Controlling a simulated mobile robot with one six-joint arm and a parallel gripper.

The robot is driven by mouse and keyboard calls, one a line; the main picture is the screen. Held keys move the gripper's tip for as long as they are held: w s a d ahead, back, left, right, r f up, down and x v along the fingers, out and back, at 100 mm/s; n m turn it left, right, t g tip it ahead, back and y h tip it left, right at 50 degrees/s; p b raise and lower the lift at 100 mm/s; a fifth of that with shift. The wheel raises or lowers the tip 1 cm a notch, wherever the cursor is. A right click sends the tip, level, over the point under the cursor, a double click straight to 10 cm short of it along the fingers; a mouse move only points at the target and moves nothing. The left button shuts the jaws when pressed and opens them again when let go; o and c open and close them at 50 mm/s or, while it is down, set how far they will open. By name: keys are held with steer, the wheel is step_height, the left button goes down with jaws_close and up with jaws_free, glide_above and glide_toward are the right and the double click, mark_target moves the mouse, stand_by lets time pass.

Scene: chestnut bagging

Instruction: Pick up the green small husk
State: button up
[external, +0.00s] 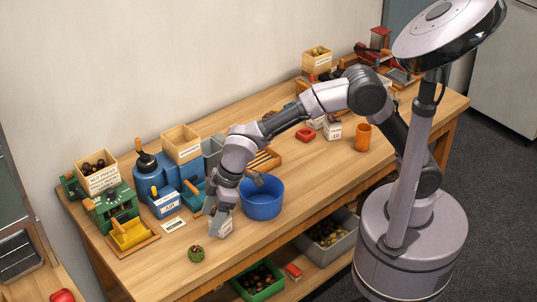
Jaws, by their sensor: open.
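The green small husk (196,254) is a small round green thing with a reddish-brown patch on top. It sits on the workbench (160,268) near its front edge, at the lower left. My gripper (219,208) is open and points down, a little behind and to the right of the husk, apart from it. A small pale grey-white box-like thing (223,228) shows right under the gripper. I cannot tell whether it stands between the fingers. The fingertips are small and partly hidden here.
A blue tub (262,200) stands close to the right of my gripper. A green press (113,208) with a yellow tray (130,236) and a blue machine (170,180) stand at left. A white label card (173,225) lies behind the husk. An orange cup (363,137) stands farther right.

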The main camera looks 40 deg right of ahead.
mark_target(197, 248)
steer(key=b+x, duration=0.2)
steer(key=x, duration=0.5)
steer(key=shift+w+f, duration=0.1)
steer(key=shift+f, duration=0.25)
steer(key=b+x, duration=0.3)
steer(key=x, duration=0.2)
steer(key=shift+w+d+f, duration=0.15)
steer(key=shift+w, duration=0.1)
steer(key=shift+c, duration=1.1)
steer(key=c, duration=1.2)
